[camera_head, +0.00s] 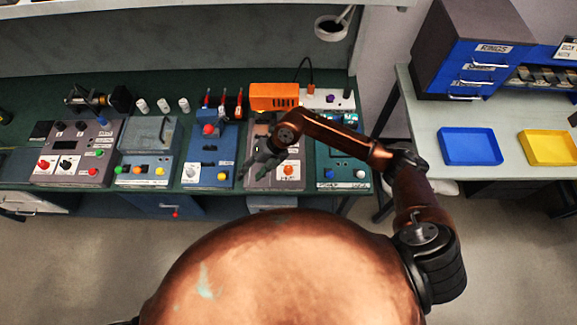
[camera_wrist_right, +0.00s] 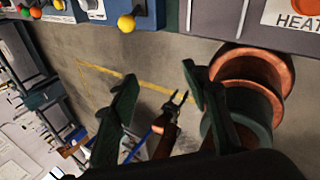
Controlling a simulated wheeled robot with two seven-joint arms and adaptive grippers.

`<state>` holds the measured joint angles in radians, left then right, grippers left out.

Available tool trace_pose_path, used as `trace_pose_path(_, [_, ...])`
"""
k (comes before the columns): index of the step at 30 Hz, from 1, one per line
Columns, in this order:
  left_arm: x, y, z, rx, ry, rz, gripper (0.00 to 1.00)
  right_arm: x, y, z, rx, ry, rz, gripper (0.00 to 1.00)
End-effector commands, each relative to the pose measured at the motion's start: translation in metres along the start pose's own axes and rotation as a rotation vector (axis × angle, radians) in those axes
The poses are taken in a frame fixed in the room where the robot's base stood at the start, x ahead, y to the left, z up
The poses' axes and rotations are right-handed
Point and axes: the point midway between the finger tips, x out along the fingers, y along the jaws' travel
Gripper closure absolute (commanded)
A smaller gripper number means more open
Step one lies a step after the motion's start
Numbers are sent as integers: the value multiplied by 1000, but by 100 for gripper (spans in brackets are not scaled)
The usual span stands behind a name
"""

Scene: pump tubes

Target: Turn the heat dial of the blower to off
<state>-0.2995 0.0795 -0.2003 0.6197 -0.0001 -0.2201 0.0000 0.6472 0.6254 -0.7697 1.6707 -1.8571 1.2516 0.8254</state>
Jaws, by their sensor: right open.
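The heat dial (camera_head: 289,170) is a small orange knob on the front of a grey unit (camera_head: 262,184), above a white label. The "HEAT" label (camera_wrist_right: 293,14) shows at the top right in the right wrist view, where the dial is mostly cut off. My right gripper (camera_head: 252,169) is open, to the left of the dial, and covers part of the unit's face.
A blue unit (camera_head: 208,174) stands on the left of the grey one and a teal unit (camera_head: 338,165) on the right. An orange box (camera_head: 275,96) is behind. Blue (camera_head: 470,146) and yellow (camera_head: 549,147) trays lie on the right table. Floor is open before the bench.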

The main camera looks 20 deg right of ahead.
Motion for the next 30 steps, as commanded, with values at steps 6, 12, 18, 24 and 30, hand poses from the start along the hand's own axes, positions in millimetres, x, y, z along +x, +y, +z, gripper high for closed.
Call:
trace_pose_path(6, [-1,0,0,0,0,0,60,-39,-115,39,50,-29,-473,57])
trace_pose_path(12, [-2,0,-1,0,1,0,60,-49,-144,46,78,-39,-581,57])
trace_pose_path(18, [-6,0,-1,0,2,0,60,-23,-160,46,79,-37,-578,57])
trace_pose_path(24, [-10,-1,-2,-1,2,0,60,0,-175,46,77,-38,-577,57])
trace_pose_path(30, [-10,-1,-2,-1,2,0,60,10,-181,46,75,-39,-575,57])
